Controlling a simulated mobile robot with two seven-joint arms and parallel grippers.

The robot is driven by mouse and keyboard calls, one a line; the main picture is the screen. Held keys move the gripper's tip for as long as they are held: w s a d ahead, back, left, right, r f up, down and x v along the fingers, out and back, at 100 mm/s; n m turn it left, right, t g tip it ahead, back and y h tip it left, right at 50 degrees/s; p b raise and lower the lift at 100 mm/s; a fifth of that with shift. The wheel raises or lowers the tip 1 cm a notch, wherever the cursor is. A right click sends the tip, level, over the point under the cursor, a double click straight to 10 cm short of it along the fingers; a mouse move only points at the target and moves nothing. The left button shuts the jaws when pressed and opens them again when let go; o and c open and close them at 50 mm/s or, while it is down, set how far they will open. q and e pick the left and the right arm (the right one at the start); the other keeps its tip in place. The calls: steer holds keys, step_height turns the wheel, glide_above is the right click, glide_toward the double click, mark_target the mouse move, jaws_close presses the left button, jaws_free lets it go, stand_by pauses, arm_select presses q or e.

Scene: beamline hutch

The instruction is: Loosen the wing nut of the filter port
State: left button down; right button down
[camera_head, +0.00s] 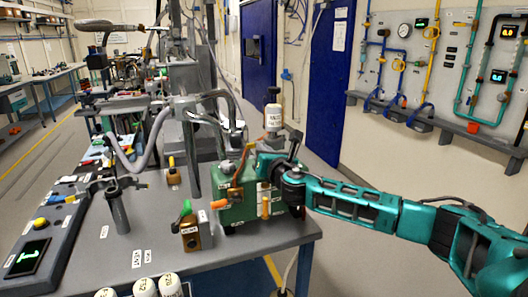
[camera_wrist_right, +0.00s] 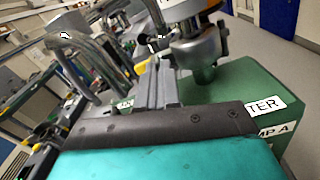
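The green pump box (camera_head: 236,211) stands on the bench near its right edge, with a brown lever-like part and orange fittings on it. In the right wrist view the green box (camera_wrist_right: 232,85) carries labels whose visible ends read "TER" and "MP A". A grey metal fitting (camera_wrist_right: 200,50) stands over its top; I cannot make out a wing nut on it. My right gripper (camera_head: 262,166) is at the upper right of the box. In the wrist view its grey fingers (camera_wrist_right: 157,80) are close together, left of the fitting, with nothing visible between them. My left gripper is not in view.
A white-labelled bottle (camera_head: 273,117) stands behind the box. A small brown block (camera_head: 190,235) with a green-topped part stands in front. Bare bench top (camera_head: 150,225) lies between.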

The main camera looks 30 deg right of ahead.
steer(key=shift+r+n, duration=0.2)
steer(key=shift+n, duration=0.4)
steer(key=shift+d, duration=0.1)
steer(key=c, duration=1.4)
jaws_free()
steer(key=shift+o, duration=0.4)
steer(key=shift+f, duration=0.15)
